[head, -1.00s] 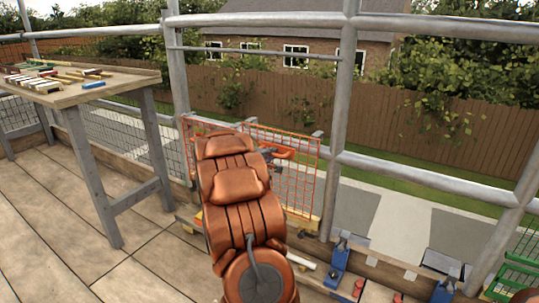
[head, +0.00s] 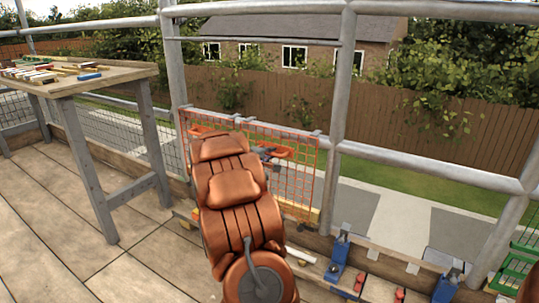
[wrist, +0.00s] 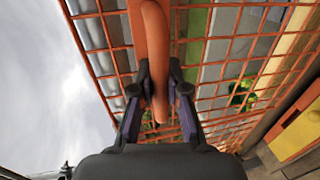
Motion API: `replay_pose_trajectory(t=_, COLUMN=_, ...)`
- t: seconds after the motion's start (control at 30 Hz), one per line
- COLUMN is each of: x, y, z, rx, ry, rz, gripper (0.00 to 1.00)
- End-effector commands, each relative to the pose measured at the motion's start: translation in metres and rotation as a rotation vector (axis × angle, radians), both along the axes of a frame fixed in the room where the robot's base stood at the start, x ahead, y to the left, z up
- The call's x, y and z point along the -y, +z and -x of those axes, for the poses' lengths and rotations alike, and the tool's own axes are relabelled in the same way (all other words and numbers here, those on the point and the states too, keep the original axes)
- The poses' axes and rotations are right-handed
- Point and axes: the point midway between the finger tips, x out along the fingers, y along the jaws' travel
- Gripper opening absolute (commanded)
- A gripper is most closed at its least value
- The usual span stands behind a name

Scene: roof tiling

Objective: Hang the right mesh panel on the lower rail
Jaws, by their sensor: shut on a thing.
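An orange mesh panel (head: 300,172) stands upright against the lower rail (head: 430,176), between two grey posts. Its top edge is level with the rail, with grey hooks (head: 315,133) along it; I cannot tell whether they are seated over the rail. The fingers are mostly hidden behind my arm in the head view.
A wooden table (head: 85,78) with tools stands at the left. Blue clamp-like stands (head: 340,262) and red pieces sit along the board at front right. A green crate-like mesh (head: 515,270) is at the right edge. The upper rail (head: 440,25) runs overhead.

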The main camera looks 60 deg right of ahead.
Motion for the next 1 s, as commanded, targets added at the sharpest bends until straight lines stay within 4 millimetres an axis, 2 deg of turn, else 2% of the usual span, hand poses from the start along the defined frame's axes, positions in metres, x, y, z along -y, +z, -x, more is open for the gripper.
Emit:
replay_pose_trajectory(t=0.27, x=0.000, y=0.000, z=0.000, rx=0.000, ry=-0.001, rz=0.000, gripper=0.00)
replay_pose_trajectory(t=0.3, x=0.000, y=0.000, z=0.000, rx=0.000, ry=-0.001, rz=0.001, gripper=0.19)
replay_pose_trajectory(t=0.53, x=0.000, y=0.000, z=0.000, rx=0.000, ry=-0.001, rz=0.000, gripper=0.43)
replay_pose_trajectory(t=0.87, x=-0.001, y=0.000, z=0.000, rx=0.000, ry=0.000, rz=-0.001, gripper=0.44)
replay_pose_trajectory(t=1.0, x=-0.011, y=0.003, z=-0.001, rx=0.000, ry=0.002, rz=0.000, gripper=0.44)
